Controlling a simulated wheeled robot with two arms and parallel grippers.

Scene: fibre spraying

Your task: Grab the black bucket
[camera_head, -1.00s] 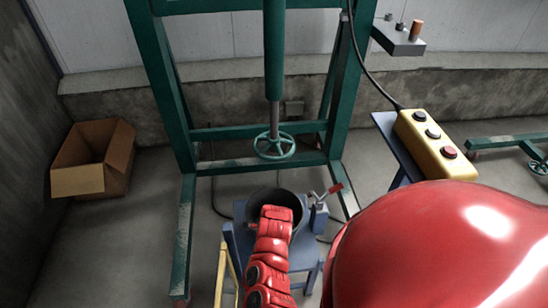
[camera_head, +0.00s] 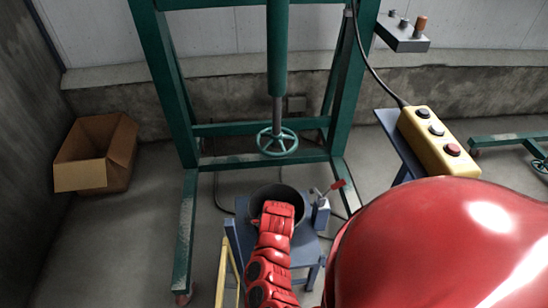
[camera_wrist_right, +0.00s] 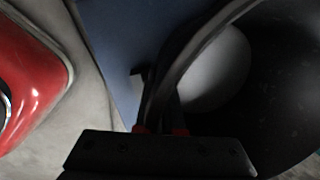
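The black bucket (camera_head: 264,192) stands on a small blue stool (camera_head: 309,250) at the lower middle of the head view. My red right arm reaches over its near side and hides part of it. In the right wrist view the bucket's dark inside (camera_wrist_right: 275,85) fills the right, and its rim runs down to my right gripper (camera_wrist_right: 160,105). The dark fingers, with red parts at their base, are at the rim, one on its outer side. Dark on dark hides whether they clamp it. My left gripper is not in view.
A green frame (camera_head: 183,225) with a handwheel (camera_head: 277,141) stands behind the stool. A small device with a red-tipped lever (camera_head: 321,212) is beside the bucket. A yellow button box (camera_head: 438,140) is at right, a cardboard box (camera_head: 94,160) at left. A yellow bar (camera_head: 222,275) leans near the stool.

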